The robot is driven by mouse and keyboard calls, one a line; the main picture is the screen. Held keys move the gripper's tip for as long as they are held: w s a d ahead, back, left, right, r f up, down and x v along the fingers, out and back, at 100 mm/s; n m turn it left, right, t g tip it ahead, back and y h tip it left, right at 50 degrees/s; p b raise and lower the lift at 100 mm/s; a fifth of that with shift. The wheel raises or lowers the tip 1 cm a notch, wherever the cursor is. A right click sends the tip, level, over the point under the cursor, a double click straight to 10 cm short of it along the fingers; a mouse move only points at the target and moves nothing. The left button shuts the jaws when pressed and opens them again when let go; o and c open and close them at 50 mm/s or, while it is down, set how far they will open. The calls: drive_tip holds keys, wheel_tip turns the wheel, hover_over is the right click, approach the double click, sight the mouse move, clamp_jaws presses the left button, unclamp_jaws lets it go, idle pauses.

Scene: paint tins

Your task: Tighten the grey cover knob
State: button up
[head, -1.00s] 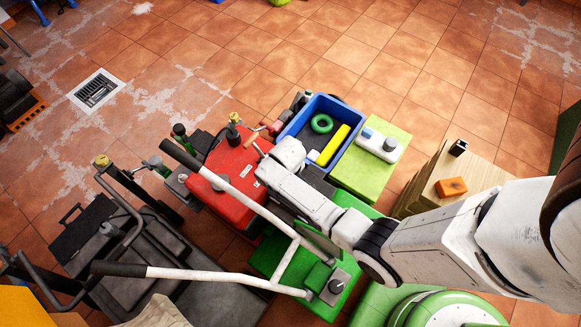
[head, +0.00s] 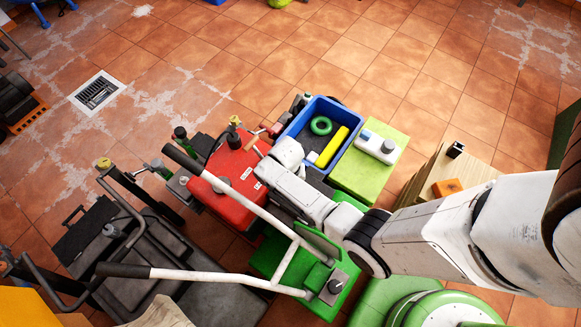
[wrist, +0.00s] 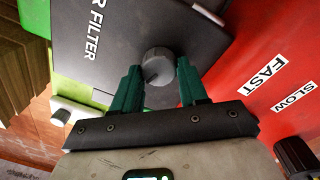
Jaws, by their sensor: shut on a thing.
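The grey cover knob (wrist: 158,64) is a ridged round knob with a dark line on its face, in the middle of the wrist view. It sits on a black cover (wrist: 105,40) with white "FILTER" lettering. My gripper (wrist: 158,78) is shut on the knob, one green finger on each side of it. In the head view my arm hides the knob and the gripper. Whether the knob is fully tight cannot be seen.
The red engine housing (head: 232,180) with FAST and SLOW labels lies beside the cover. A blue bin (head: 291,131) holds a green ring (head: 320,125) and a yellow bar (head: 332,147).

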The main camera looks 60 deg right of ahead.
drive_tip(key=shift+m, duration=1.1)
drive_tip(key=o, duration=1.1)
drive_tip(key=shift+c, duration=0.2)
drive_tip(key=shift+r, duration=0.1)
wheel_tip(320, 180, up, 11)
drive_tip(key=p, duration=0.2)
drive_tip(key=shift+w+f, duration=0.2)
drive_tip(key=shift+w, duration=0.05)
drive_tip(key=shift+a, duration=0.1)
